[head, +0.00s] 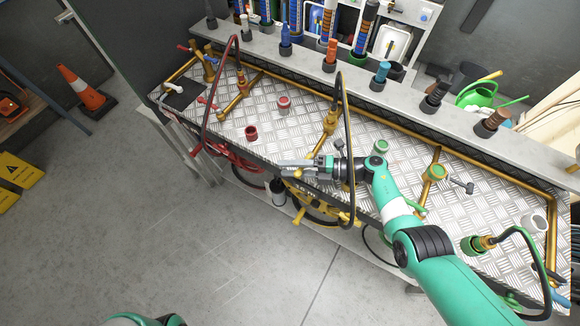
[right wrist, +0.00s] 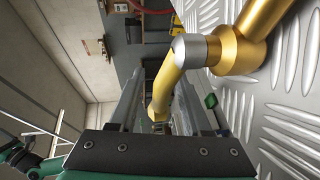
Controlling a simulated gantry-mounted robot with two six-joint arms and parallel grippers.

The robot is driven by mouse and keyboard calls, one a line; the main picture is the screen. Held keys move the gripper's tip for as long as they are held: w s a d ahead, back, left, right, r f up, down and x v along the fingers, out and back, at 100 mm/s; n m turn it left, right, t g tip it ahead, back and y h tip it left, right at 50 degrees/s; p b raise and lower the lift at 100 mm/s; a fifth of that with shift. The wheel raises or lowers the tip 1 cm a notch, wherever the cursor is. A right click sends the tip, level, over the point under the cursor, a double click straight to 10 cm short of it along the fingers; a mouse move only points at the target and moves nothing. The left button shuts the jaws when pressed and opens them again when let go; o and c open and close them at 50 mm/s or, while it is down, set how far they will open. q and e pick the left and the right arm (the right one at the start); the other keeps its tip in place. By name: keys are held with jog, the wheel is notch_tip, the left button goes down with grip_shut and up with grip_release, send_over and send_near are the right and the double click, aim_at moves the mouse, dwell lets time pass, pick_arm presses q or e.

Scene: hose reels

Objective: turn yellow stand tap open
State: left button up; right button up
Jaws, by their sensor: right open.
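The yellow stand tap (head: 330,122) is a brass fitting on the metal tread-plate bench in the head view, with a black hose arching from its top. My right gripper (head: 284,168) is in front of its lower end, pointing left. In the right wrist view the tap's brass body (right wrist: 238,48) and grey collar (right wrist: 190,52) are close. A yellow lever (right wrist: 166,88) runs from the collar down between the two fingers of my open right gripper (right wrist: 158,100). I cannot tell whether either finger touches it. My left gripper is out of view.
A red hose (head: 207,110) stand is to the left and a green-collared fitting (head: 434,172) to the right. Red and green caps lie on the bench. A yellow reel (head: 322,212) hangs below the bench edge. An orange cone (head: 85,90) stands on open floor.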

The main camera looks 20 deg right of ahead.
jog(key=shift+o, duration=0.7)
notch_tip(320, 180, up, 8)
jog(key=s+p, duration=0.1)
jog(key=p, duration=0.6)
jog(key=shift+a+f, duration=0.25)
jog(key=shift+a, duration=0.1)
jog(key=s+r+p, duration=0.2)
jog(key=s+p, duration=0.1)
jog(key=s+a+r+p, duration=0.1)
jog(key=s, duration=0.1)
jog(key=shift+s+r, duration=0.1)
jog(key=shift+s, duration=0.05)
jog(key=shift+c, duration=0.7)
jog(key=s+a+r+p, duration=0.2)
jog(key=s, duration=0.5)
jog(key=shift+r+p, duration=0.15)
jog(key=shift+p, duration=0.25)
